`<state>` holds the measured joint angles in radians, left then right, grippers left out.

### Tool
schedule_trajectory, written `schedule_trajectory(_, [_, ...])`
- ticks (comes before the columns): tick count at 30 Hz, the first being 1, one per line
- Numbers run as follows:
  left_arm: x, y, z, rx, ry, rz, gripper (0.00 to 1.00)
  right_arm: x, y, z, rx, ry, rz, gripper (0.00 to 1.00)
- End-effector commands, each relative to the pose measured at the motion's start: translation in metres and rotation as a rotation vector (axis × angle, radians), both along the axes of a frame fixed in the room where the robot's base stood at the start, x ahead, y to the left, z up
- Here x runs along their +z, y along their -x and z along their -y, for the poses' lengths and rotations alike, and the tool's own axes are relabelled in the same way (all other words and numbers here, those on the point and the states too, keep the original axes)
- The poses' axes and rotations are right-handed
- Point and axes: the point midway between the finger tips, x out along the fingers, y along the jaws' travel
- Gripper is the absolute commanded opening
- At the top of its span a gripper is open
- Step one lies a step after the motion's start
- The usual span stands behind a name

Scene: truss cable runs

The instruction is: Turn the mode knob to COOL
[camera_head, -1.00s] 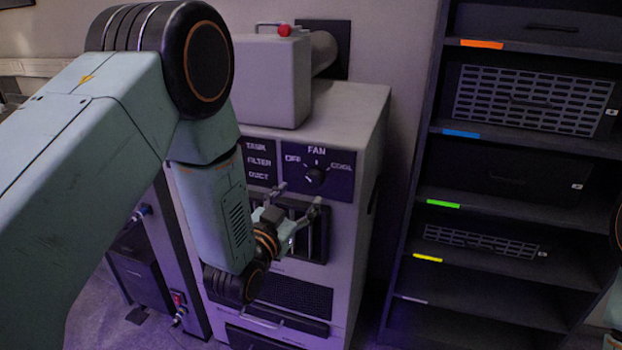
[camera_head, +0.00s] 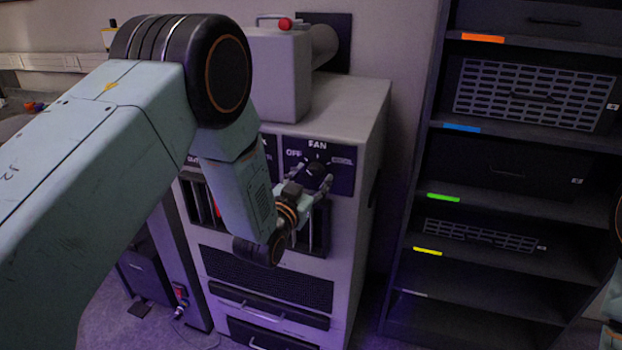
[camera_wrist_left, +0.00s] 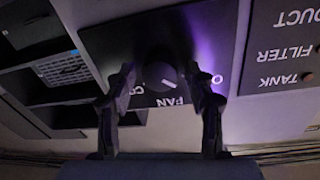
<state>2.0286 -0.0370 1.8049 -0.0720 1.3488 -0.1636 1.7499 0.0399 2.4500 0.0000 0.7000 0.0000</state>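The mode knob (camera_head: 316,169) is dark and round, on a dark FAN panel (camera_head: 345,184) with OFF at its left and COOL at its right. In the left wrist view the knob (camera_wrist_left: 163,77) appears upside down, its white mark pointing roughly toward the word FAN, between OFF and COOL. My left gripper (camera_head: 310,178) is at the panel, partly covering its lower part. In the left wrist view its two fingers (camera_wrist_left: 160,70) are apart, one on each side of the knob. I cannot tell whether they touch it. My right gripper is out of view.
The panel is on a grey cabinet (camera_head: 345,105) with a box and red button (camera_head: 285,24) on top. Dark slots and a grille (camera_head: 265,280) lie below. A dark shelf rack (camera_head: 500,205) stands at the right. A TANK, FILTER, DUCT panel (camera_wrist_left: 285,55) is beside the knob panel.

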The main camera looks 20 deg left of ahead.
Motion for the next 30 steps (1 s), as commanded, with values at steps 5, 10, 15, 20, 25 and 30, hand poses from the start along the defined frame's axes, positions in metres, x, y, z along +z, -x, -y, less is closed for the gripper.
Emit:
schedule_trajectory(5, [0.0001,0.0001,-0.0003,0.000,0.000,0.000,0.36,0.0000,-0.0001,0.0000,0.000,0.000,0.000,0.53])
schedule_trajectory(10, [0.0001,0.0002,-0.0004,0.001,0.000,0.000,0.21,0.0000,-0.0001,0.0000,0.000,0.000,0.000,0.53])
schedule_trajectory(15, [0.0001,0.0002,-0.0004,0.001,0.000,0.000,0.08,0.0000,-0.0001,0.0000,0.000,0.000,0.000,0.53])
schedule_trajectory(20, [0.0001,0.0003,-0.0004,0.001,-0.007,0.001,0.08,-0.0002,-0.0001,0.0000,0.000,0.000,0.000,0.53])
schedule_trajectory(25, [0.0001,0.0003,-0.0004,0.001,-0.054,0.003,0.08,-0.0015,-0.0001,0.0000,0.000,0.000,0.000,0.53])
schedule_trajectory(30, [0.0005,0.0003,-0.0002,0.001,-0.158,0.007,0.08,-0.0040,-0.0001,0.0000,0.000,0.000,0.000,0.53])
